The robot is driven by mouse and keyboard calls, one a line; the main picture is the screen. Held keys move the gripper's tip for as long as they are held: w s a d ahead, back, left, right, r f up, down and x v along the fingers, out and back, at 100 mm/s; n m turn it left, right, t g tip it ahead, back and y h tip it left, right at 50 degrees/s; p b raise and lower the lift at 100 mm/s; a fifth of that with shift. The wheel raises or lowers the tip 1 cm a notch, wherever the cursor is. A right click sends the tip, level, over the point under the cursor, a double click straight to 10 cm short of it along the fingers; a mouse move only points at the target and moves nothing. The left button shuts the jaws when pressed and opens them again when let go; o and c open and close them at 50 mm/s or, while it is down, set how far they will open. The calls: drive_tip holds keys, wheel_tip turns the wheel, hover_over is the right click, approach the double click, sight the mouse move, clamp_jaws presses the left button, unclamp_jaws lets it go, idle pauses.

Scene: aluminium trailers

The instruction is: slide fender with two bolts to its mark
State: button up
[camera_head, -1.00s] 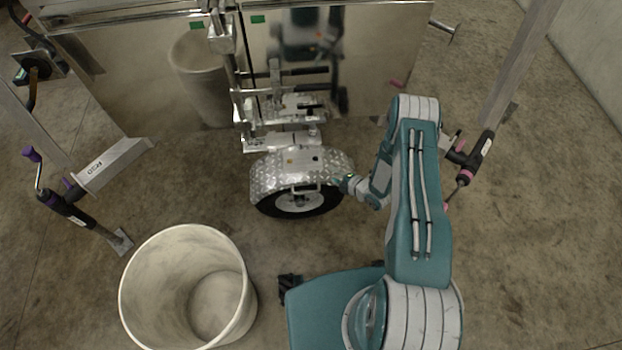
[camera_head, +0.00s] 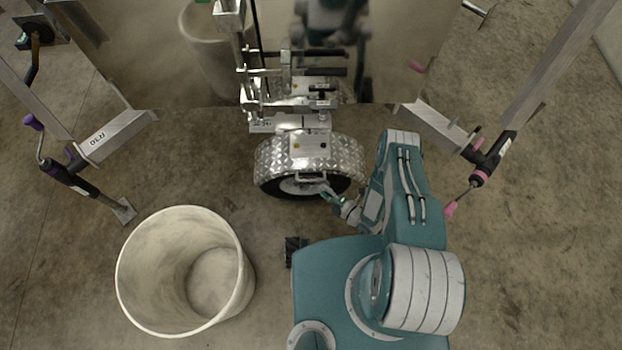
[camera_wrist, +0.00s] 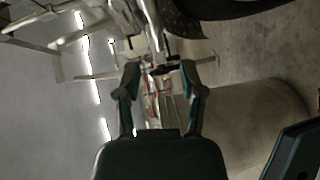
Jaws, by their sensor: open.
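The fender (camera_head: 275,156) is a bright diamond-plate cover over the top of a black-tyred wheel (camera_head: 352,187). Two small bolt-like spots, one of them yellowish (camera_head: 297,146), show on its flat top plate. My gripper (camera_head: 328,192) is at the lower right of the fender, close to this bar; contact cannot be told. In the wrist view its fingers (camera_wrist: 163,82) are spread with nothing clearly between them, and the dark tyre (camera_wrist: 235,8) is at the top right. I cannot make out the mark.
A large pale bin (camera_head: 140,300) stands at the lower left. Trailer legs with crank jacks stand at left (camera_head: 75,180) and right (camera_head: 480,180). A shiny metal panel (camera_head: 400,50) stands behind the wheel. Bare concrete lies between bin and wheel.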

sight(312, 180)
drive_tip(key=x, duration=0.7)
drive_tip(key=shift+w, duration=0.1)
drive_tip(key=shift+d, duration=0.1)
clamp_jaws()
